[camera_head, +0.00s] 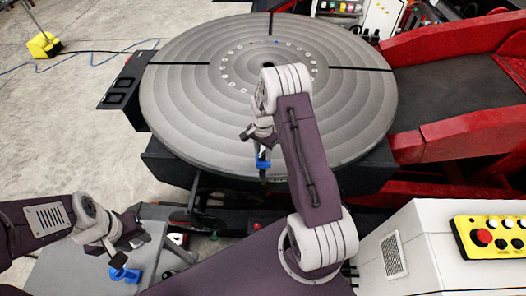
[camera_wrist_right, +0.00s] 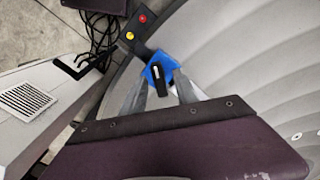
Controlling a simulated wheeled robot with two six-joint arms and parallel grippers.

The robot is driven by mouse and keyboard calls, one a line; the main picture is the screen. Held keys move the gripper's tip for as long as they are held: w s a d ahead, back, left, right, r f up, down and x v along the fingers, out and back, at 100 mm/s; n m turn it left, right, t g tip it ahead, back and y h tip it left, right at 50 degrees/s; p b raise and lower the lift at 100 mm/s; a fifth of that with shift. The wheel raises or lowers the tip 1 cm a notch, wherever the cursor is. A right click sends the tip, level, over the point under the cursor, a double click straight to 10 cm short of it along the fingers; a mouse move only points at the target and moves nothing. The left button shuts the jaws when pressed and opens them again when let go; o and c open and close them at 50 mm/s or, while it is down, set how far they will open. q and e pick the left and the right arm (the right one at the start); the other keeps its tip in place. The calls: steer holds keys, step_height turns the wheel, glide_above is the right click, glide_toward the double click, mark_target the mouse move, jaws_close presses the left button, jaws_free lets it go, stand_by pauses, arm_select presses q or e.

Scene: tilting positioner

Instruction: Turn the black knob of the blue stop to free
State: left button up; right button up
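The blue stop (camera_head: 262,162) sits at the near edge of the large round turntable in the head view. In the right wrist view the blue stop (camera_wrist_right: 153,64) shows close up, with its black knob (camera_wrist_right: 158,80) facing the camera as a small bar with a light mark. My right gripper (camera_wrist_right: 160,88) is open, its two grey fingers on either side of the knob. I cannot tell whether they touch the stop. My left gripper (camera_head: 138,243) is low at the left, away from the stop; its fingers are too small to read.
The grey ringed turntable (camera_head: 190,100) fills the centre. Red framework (camera_head: 450,140) stands to its right. A white cabinet with a yellow button box (camera_head: 490,237) is at the lower right. A small blue object (camera_head: 124,274) is below my left gripper by a grey surface (camera_head: 70,270).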

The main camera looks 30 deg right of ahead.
steer(key=shift+w+d+f, duration=0.1)
steer(key=shift+w, duration=0.05)
steer(key=c, duration=0.4)
jaws_close()
steer(key=shift+s+a+r, duration=0.2)
steer(key=shift+r, duration=0.05)
steer(key=shift+w+d+f+n, duration=0.1)
steer(key=shift+w+f+n, duration=0.05)
steer(key=shift+n, duration=0.45)
steer(key=n+b, duration=0.1)
steer(key=n, duration=0.2)
steer(key=shift+n+b, duration=0.35)
steer(key=shift+n, duration=1.65)
steer(key=shift+o, duration=2)
jaws_free()
